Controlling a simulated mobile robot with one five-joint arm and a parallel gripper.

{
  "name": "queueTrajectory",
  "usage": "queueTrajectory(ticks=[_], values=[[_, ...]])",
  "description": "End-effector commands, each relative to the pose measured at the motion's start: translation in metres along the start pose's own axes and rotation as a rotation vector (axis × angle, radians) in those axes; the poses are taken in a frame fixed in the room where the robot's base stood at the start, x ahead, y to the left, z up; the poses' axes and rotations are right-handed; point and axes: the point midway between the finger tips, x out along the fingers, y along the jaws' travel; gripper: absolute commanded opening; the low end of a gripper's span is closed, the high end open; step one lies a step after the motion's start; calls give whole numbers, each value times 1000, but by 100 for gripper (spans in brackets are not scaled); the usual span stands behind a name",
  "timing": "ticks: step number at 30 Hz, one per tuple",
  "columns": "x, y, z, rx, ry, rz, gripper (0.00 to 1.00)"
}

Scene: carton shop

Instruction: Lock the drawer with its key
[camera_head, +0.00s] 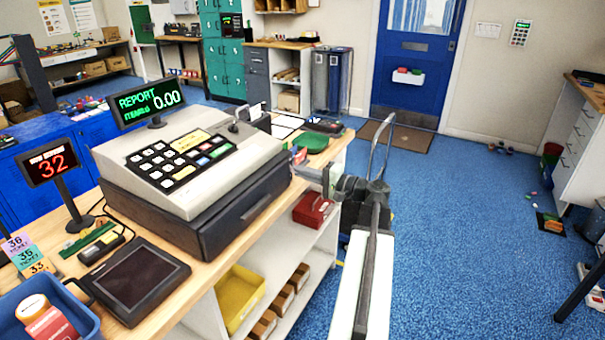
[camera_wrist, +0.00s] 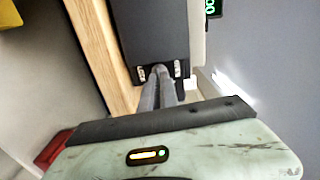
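The cash register (camera_head: 190,160) stands on the wooden counter, with its dark drawer (camera_head: 250,208) below the grey body. The drawer looks closed, its front facing right. My gripper (camera_head: 328,180) is to the right of the drawer, past the counter edge. In the wrist view, my gripper's dark fingers (camera_wrist: 162,92) lie close together and point toward a dark panel (camera_wrist: 150,35), with small light marks by their tips. Whether they touch it or hold anything between them is unclear. I cannot make out a key or the lock in either view.
A card reader tablet (camera_head: 135,280) and a blue bin (camera_head: 50,310) are on the near counter. Open shelves below hold a yellow tray (camera_head: 240,297) and a red box (camera_head: 312,210). The blue floor (camera_head: 450,240) to the right is mostly clear.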

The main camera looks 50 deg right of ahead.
Motion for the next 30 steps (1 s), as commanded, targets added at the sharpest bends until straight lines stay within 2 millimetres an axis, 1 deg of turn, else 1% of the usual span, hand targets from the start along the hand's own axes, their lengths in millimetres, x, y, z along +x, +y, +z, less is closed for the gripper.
queueTrajectory(ticks=[8, 21, 22, 24, 30], values=[[0, 1, 0, 64, 0, 2, 0], [0, 1, 0, 72, 1, 2, 0], [0, 1, 0, 72, 1, 2, 10], [0, 1, 0, 72, 1, 2, 26], [0, 1, 0, 72, 0, 1, 26]])
